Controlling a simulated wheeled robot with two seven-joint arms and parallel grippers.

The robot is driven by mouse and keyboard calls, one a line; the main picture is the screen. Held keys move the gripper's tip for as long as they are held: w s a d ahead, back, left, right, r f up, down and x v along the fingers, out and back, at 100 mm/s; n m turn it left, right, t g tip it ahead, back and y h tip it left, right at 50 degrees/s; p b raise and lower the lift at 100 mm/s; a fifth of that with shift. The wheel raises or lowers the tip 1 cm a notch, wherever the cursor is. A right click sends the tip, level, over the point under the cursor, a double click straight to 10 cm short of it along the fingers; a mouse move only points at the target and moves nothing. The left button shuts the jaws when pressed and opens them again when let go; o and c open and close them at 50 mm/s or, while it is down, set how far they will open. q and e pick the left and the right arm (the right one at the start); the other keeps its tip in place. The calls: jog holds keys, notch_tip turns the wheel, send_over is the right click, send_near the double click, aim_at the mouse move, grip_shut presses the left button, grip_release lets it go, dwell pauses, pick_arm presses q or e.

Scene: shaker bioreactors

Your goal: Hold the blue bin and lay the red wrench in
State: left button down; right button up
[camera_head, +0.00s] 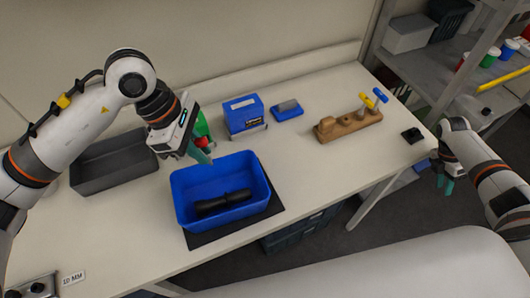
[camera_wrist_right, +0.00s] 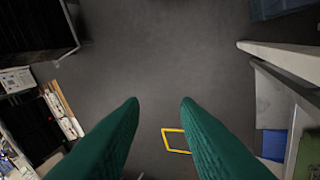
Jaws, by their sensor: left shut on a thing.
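The blue bin (camera_head: 180,195) stands on a dark mat on the bench, with a black object (camera_head: 223,203) lying inside. My left gripper (camera_head: 203,158) comes down at the bin's far rim and is shut, with the rim between its teal fingers as far as I can see. A small red part (camera_head: 202,142) shows behind this gripper, mostly hidden; I cannot tell what it belongs to. No red wrench is clearly visible. My right gripper (camera_head: 446,184) hangs off the bench's right end. In the right wrist view its green fingers (camera_wrist_right: 160,103) are apart and empty above the floor.
A grey bin (camera_head: 110,160) stands left of the blue bin. Behind are a green object (camera_head: 202,125), a blue box (camera_head: 244,114) and a small blue block (camera_head: 287,111). A wooden holder (camera_head: 348,126) with yellow and blue-handled tools stands right.

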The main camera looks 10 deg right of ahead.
jog(key=w+r+n+t, duration=0.1)
jog(key=w+r, duration=0.2)
jog(key=r, duration=0.1)
jog(key=w+r+n, duration=0.1)
jog(key=w+r, duration=0.3)
jog(key=w+r+t, duration=0.1)
jog(key=w+r, duration=0.2)
jog(key=r, duration=0.1)
jog(key=shift+w+r+n+t+h, duration=0.1)
jog(key=shift+w+n+t+h, duration=0.2)
jog(key=shift+n, duration=0.1)
jog(key=w+a+r+n+t+y, duration=0.1)
jog(key=w+a+r+n, duration=0.3)
jog(key=a, duration=0.7)
jog(key=w+a+n+t, duration=0.2)
jog(key=w+a, duration=0.4)
jog(key=a, duration=0.5)
jog(key=n+y, duration=0.2)
jog(key=n, duration=0.9)
send_near(260, 189)
jog(key=shift+g, duration=0.3)
jog(key=f, duration=0.7)
jog(key=shift+w+a+f, duration=0.15)
jog(key=shift+w, duration=0.25)
jog(key=shift+c, duration=0.3)
